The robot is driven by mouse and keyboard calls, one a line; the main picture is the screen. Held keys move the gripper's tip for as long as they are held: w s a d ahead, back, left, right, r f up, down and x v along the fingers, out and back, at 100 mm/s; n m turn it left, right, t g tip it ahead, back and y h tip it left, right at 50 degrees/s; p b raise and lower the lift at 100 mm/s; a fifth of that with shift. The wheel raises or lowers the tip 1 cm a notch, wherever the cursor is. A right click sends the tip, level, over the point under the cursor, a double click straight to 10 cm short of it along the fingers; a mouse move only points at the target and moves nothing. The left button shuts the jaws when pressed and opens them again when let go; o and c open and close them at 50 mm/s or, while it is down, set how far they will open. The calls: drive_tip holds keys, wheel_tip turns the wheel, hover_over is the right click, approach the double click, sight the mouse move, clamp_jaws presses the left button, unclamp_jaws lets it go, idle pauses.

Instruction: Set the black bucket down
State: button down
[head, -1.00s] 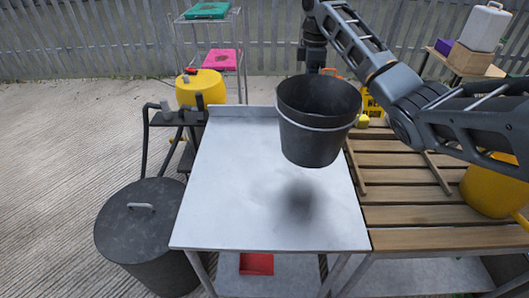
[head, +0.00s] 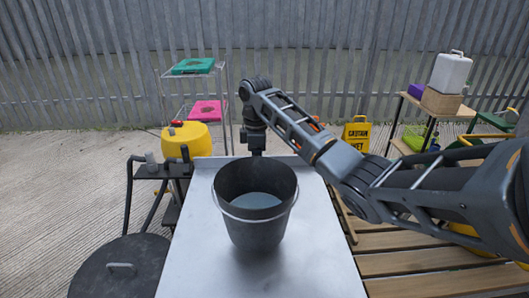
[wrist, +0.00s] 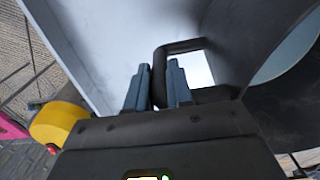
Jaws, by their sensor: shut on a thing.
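The black bucket (head: 255,225) is upright over the middle of the grey metal table (head: 325,270) in the head view. Its pale wire bail hangs across the front, and its inside looks grey. Its base is at or very near the tabletop; I cannot tell whether it touches. My gripper (head: 257,152) is at the bucket's far rim. In the wrist view my gripper (wrist: 160,72) is shut with a black side handle (wrist: 185,47) of the bucket between its fingers. The bucket wall (wrist: 235,45) fills the right of that view.
A dark lidded bin (head: 125,275) stands left of the table, with a yellow drum (head: 188,140) behind it. A wooden slatted table (head: 420,262) adjoins on the right, under my arm. A wire shelf stands behind. The tabletop around the bucket is clear.

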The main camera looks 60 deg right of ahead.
drive_tip(key=shift+f, duration=1.9)
drive_tip(key=c, duration=1)
unclamp_jaws()
drive_tip(key=shift+f, duration=0.2)
wheel_tip(320, 180, up, 12)
drive_tip(key=shift+r+p, duration=0.15)
drive_tip(key=shift+p, duration=0.85)
drive_tip(key=shift+s, duration=0.1)
